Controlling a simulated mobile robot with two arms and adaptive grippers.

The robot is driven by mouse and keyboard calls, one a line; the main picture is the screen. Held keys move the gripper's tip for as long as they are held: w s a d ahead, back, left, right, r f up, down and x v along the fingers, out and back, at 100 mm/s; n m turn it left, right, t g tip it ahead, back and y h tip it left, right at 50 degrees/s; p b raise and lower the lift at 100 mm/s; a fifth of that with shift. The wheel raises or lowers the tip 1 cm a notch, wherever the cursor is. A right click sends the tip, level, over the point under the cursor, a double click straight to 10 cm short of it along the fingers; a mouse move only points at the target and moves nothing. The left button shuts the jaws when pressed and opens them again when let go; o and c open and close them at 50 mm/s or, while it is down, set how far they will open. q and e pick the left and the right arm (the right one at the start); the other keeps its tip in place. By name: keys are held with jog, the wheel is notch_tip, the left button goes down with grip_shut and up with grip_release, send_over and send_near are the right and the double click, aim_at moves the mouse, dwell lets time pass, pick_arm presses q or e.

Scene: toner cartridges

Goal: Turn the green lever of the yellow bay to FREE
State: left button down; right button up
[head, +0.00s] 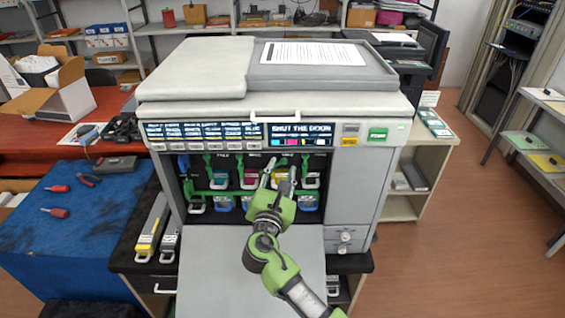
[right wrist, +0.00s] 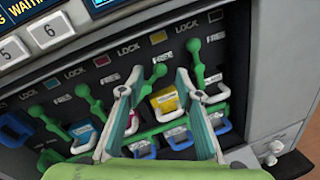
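The yellow bay holds a yellow cartridge (right wrist: 166,101), seen between my right fingers in the right wrist view. A green lever with a ball knob (right wrist: 157,71) stands just above it, leaning up to the right, between LOCK and FREE lettering; I cannot tell exactly which mark it points to. My right gripper (right wrist: 154,82) is open, its two fingers either side of the lever and cartridge; contact cannot be told. In the head view the right gripper (head: 280,176) reaches into the open printer (head: 352,190) and hides part of the yellow bay. My left gripper is out of view.
Neighbouring green levers (right wrist: 193,47) stand close on both sides, with a magenta cartridge (right wrist: 82,129) to the left. The lowered door (head: 215,270) lies in front. Spare cartridges (head: 152,225) lie left of the printer. A blue mat (head: 75,240) holds tools.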

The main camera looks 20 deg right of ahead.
jog(key=shift+x, duration=1.1)
